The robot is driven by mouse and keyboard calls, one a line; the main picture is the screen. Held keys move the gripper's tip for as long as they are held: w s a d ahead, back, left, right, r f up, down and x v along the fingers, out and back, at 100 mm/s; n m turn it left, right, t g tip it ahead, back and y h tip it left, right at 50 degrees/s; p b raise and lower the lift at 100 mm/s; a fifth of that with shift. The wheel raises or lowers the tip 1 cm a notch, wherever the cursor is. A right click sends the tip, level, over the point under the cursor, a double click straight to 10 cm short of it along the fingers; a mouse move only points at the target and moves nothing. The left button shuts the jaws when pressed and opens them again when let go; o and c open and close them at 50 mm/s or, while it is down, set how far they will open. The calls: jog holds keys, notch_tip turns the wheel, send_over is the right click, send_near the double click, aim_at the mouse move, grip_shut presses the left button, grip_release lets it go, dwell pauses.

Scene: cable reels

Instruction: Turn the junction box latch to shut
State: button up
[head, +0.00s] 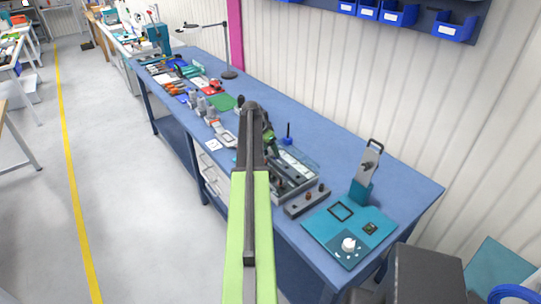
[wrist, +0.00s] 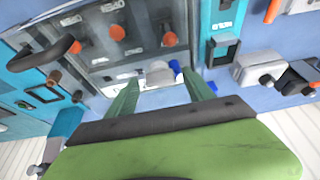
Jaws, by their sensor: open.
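A grey box with a clear top (head: 292,168), probably the junction box, sits on the blue bench just right of my arm. In the wrist view a grey box face with orange knobs (wrist: 140,38) fills the upper middle. A small grey block (wrist: 159,76) at its near edge shows between my fingertips; I cannot tell for sure that it is the latch, nor how it is turned. My gripper (wrist: 160,90) is open, with its two green fingers apart and nothing held. In the head view my gripper (head: 270,145) is over the box's left end, partly hidden by my arm.
An upright silver plate with a handle (head: 370,160) stands to the right of the box. A grey strip with knobs (head: 307,200) and a teal mat (head: 323,236) lie in front.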

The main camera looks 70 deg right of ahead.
grip_shut()
dwell(0.4)
jog(key=shift+n, duration=0.4)
jog(key=n, duration=0.1)
jog(key=n+t, duration=0.1)
jog(key=shift+s+a+n+h, duration=0.15)
jog(key=shift+n+h, duration=0.15)
jog(key=shift+n, duration=0.1)
jog(key=n+t, duration=0.2)
jog(key=n, duration=0.3)
jog(key=shift+s, duration=0.15)
jog(key=n+t, duration=0.2)
jog(key=n, duration=0.3)
jog(key=shift+s, duration=0.1)
jog(key=shift+d+n+t+y, duration=0.1)
jog(key=shift+n+t+y, duration=0.25)
jog(key=shift+n, duration=0.75)
jog(key=shift+d+n+t+y, duration=0.15)
jog(key=shift+n+y, duration=0.4)
jog(key=shift+n, duration=0.55)
jog(key=shift+s, duration=0.1)
